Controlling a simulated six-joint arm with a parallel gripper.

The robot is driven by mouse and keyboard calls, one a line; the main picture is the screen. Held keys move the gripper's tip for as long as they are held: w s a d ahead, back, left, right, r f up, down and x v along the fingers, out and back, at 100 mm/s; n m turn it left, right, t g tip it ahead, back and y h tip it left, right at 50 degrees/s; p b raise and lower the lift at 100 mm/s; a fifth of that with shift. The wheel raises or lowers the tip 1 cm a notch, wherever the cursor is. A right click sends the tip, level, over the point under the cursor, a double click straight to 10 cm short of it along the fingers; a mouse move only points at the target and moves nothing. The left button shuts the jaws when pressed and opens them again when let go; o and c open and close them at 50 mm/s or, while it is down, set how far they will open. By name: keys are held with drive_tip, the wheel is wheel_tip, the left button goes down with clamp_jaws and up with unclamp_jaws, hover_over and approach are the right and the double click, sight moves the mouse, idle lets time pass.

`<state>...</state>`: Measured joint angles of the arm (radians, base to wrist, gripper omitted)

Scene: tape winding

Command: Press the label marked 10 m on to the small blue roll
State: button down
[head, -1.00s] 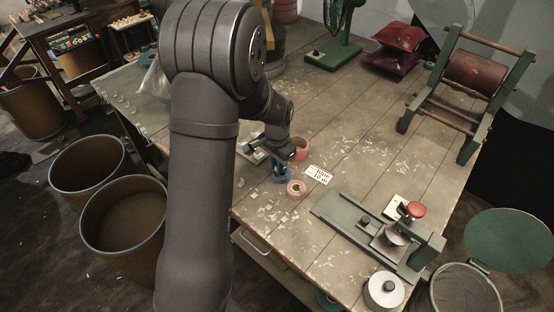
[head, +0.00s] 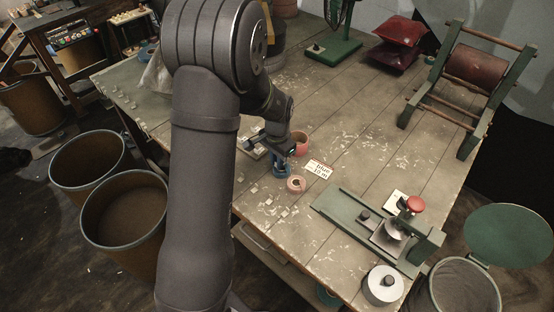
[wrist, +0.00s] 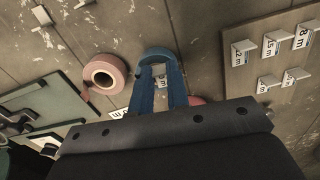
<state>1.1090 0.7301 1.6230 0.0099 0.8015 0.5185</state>
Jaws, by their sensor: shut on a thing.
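The small blue roll (head: 281,173) stands on the bench below my gripper (head: 283,160). In the wrist view the curved edge of the blue roll (wrist: 157,52) shows just beyond my gripper's blue fingers (wrist: 161,82). The fingers are shut on a small white label (wrist: 160,76), its mark mostly hidden. The label is at the roll, but I cannot tell whether it touches it. A white card (head: 318,169) reading blue, 10 m lies to the right; the fingers and wrist partly cover it in the wrist view (wrist: 118,113).
A pink roll (head: 296,184) lies close beside the blue one, and a red roll (head: 300,142) stands behind. A board (wrist: 240,72) holds several labels. A green winding device (head: 375,230) is at the right front. The bench's back middle is mostly clear.

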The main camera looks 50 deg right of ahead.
drive_tip(key=shift+f, duration=0.35)
idle(1.0)
drive_tip(key=c, duration=1.3)
unclamp_jaws()
drive_tip(key=shift+o, duration=0.3)
drive_tip(key=o, duration=0.3)
drive_tip(key=shift+o, duration=0.2)
drive_tip(key=shift+r, duration=0.15)
drive_tip(key=shift+r, duration=2.95)
drive_tip(key=shift+f, duration=3.05)
